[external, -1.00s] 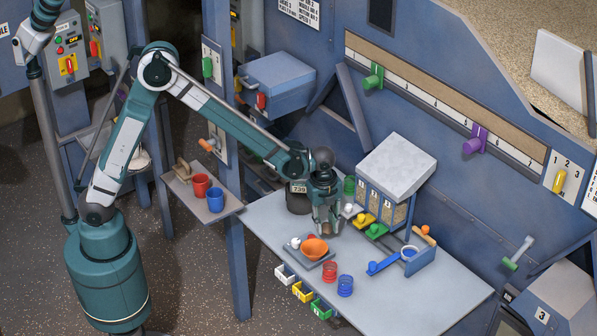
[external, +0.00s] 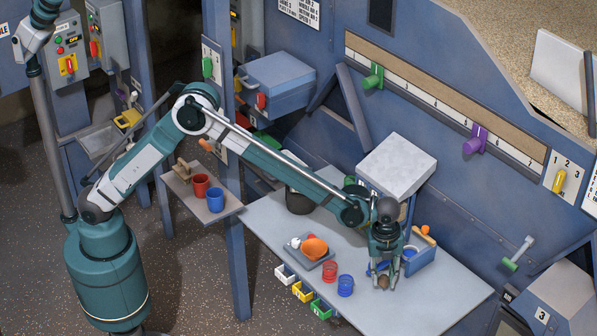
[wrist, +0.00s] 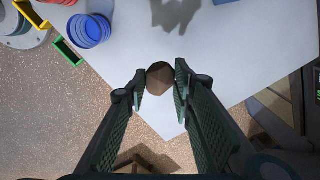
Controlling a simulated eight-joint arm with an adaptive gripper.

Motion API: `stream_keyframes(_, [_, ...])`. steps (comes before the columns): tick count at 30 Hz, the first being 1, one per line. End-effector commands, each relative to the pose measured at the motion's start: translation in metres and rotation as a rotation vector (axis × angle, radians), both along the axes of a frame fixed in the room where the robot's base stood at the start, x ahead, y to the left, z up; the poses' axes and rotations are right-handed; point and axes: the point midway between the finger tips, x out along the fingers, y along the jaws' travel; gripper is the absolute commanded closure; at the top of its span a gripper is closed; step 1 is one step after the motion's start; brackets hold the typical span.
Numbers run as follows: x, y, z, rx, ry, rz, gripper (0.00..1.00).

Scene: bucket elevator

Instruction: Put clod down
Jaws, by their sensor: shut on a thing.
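My gripper (external: 386,278) is over the right front part of the grey-white worktable (external: 440,300). It points down and is shut on a brown, lumpy clod (wrist: 160,79). In the wrist view the clod sits between the tips of the two green fingers, with the table behind it. A shadow of the gripper falls on the table apart from the fingers, near the top of that view. The exact height of the clod above the table is hard to tell.
Blue rings (external: 345,286) and red rings (external: 330,272) stand left of my gripper. An orange bowl (external: 314,248) sits on a grey tray farther left. Small white, yellow and green bins line the front edge. The table's right end is clear.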

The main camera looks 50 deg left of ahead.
Motion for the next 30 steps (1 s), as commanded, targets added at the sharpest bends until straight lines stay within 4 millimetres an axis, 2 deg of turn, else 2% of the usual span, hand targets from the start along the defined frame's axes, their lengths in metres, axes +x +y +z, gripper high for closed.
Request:
stream_keyframes(4, [-0.002,-0.008,0.0,0.0,0.0,-0.009,0.87])
stream_keyframes(17, [-0.002,-0.008,-0.006,0.0,0.0,-0.009,0.87])
stream_keyframes(30, [-0.002,-0.008,-0.058,0.0,0.0,-0.008,0.87])
